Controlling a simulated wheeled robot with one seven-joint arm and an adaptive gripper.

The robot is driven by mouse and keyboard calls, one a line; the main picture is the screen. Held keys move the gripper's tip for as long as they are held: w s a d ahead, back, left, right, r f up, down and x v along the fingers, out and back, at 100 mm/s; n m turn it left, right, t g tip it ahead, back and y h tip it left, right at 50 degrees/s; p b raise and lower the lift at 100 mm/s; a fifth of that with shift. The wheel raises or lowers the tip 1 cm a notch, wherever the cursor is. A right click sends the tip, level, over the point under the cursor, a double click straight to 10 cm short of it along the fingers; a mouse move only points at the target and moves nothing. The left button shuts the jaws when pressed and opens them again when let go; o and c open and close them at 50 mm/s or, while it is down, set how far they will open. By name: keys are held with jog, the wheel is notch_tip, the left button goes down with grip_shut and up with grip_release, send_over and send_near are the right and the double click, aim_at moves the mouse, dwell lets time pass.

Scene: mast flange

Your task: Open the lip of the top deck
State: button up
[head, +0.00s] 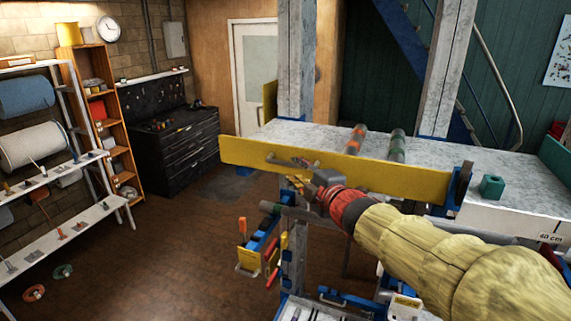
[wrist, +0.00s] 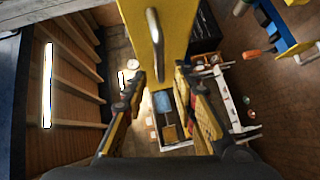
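The top deck (head: 300,134) is a grey slab between grey posts. Its yellow lip (head: 400,182) stands upright along the front edge and runs out past the deck's left end. A grey bar handle (head: 283,161) is on the lip's left part. In the wrist view the yellow lip (wrist: 170,18) fills the top middle, with the metal handle (wrist: 153,42) on its face. My gripper (head: 304,178) is in front of the lip, just below and right of the handle. In the wrist view my gripper (wrist: 158,84) has its fingers apart with nothing between them. The handle lies ahead of the fingertips.
Two rollers (head: 355,139) (head: 397,145) and a green block (head: 491,187) are on the deck. A dark round piece (head: 461,184) is at the lip's right end. A yellow and blue tool holder (head: 259,247) hangs below. Open floor (head: 180,255) lies left.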

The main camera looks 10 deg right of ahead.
aim_at(290, 165)
jog(key=x, duration=0.6)
jog(key=shift+w+p, duration=0.1)
jog(key=shift+p, duration=0.3)
jog(key=shift+c, duration=0.9)
grip_shut()
